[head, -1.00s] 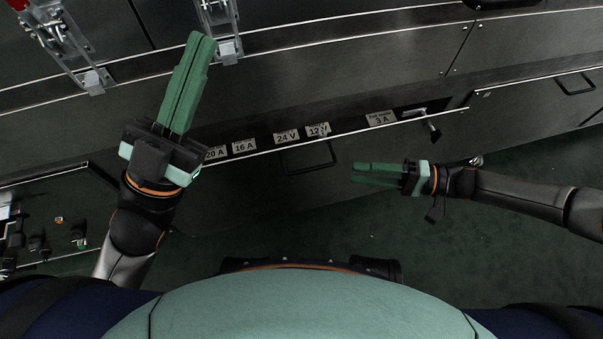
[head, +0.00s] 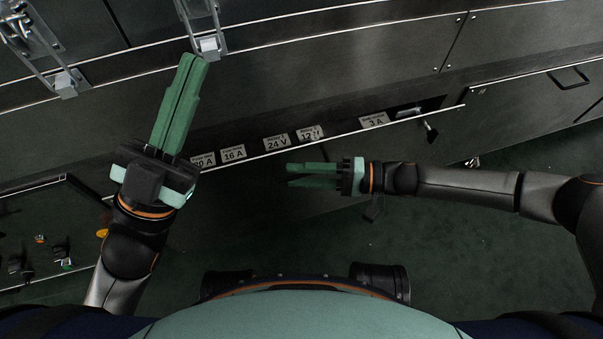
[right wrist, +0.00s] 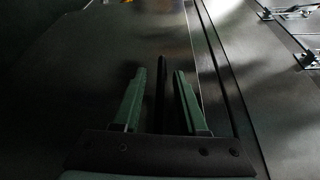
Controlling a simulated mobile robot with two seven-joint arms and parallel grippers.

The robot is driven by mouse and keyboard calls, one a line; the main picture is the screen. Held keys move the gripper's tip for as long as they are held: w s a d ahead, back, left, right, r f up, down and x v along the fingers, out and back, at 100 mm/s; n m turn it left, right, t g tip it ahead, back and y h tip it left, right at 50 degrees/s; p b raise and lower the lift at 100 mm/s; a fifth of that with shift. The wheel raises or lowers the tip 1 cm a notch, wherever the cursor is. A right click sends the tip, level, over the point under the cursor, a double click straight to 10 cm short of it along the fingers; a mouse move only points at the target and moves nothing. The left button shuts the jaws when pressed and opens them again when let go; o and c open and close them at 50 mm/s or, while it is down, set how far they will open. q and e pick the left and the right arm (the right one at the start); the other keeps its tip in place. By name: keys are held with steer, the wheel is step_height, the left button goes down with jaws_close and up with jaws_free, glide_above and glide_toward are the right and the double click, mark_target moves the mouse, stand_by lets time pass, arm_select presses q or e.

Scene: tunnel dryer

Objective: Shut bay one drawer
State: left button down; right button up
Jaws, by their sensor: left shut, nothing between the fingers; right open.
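A dark drawer (head: 375,150) with a pale top edge stands partly open in the middle of the head view. Labels such as 16 A, 24 V, 12 V and 3 A show behind that edge. I cannot read which drawer is bay one. My right gripper (head: 288,174) is open in front of this drawer and hides its handle in the head view. In the right wrist view a dark bar (right wrist: 161,85), likely the handle, shows between the open fingers (right wrist: 160,85). My left gripper (head: 193,62) is shut and empty, in front of the cabinet above the drawer's left part.
Another open drawer or tray (head: 30,188) with small parts lies at the far left. Metal latches (head: 208,46) hang on the upper panels. A closed front with a handle (head: 568,77) is at the right. Green floor (head: 430,240) lies free in front.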

steer(key=shift+c, duration=0.4)
jaws_close()
stand_by(1.0)
